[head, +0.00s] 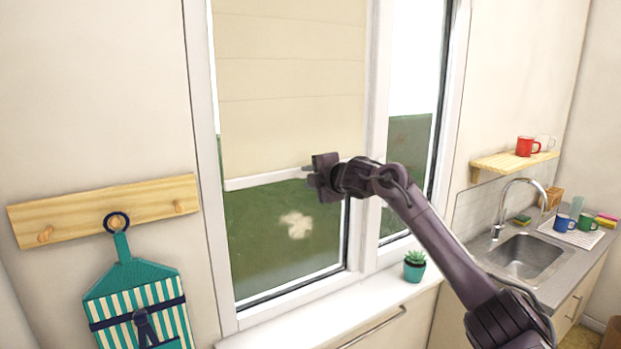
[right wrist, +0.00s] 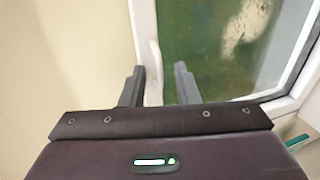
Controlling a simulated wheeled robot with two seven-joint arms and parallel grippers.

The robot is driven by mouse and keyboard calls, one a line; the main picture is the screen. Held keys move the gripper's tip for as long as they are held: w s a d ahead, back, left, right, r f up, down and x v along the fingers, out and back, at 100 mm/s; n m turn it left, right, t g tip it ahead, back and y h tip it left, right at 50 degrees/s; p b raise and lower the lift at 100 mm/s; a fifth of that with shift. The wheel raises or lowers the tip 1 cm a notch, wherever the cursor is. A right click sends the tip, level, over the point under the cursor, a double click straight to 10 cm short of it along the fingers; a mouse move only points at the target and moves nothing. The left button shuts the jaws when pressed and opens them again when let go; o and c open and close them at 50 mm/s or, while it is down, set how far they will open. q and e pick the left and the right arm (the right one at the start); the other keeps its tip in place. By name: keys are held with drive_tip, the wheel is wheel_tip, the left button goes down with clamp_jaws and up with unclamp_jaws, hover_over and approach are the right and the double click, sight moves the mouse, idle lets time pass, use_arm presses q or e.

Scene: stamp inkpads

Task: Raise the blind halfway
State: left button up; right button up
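The cream blind (head: 290,90) hangs over the upper part of the left window pane, with its top out of view. Its white bottom bar (head: 262,179) runs across the pane with green outside below it. My right gripper (head: 308,176) is at the right part of this bar. In the right wrist view, the two fingers of my right gripper (right wrist: 162,84) are apart. The white bar (right wrist: 153,72) lies between them, nearer the left finger, with a gap to the right finger. The cream blind (right wrist: 75,55) fills the left side there. My left gripper is not in view.
A white sill (head: 325,320) below the window holds a small potted plant (head: 414,265). A wooden peg rail (head: 75,212) with a striped apron-like item (head: 140,300) is at left. A sink (head: 525,256) and a mug shelf (head: 510,163) are at right.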

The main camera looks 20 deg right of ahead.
drive_tip(key=b+v, duration=0.4)
drive_tip(key=v, duration=0.3)
drive_tip(key=shift+s, duration=0.35)
drive_tip(key=shift+d, duration=0.1)
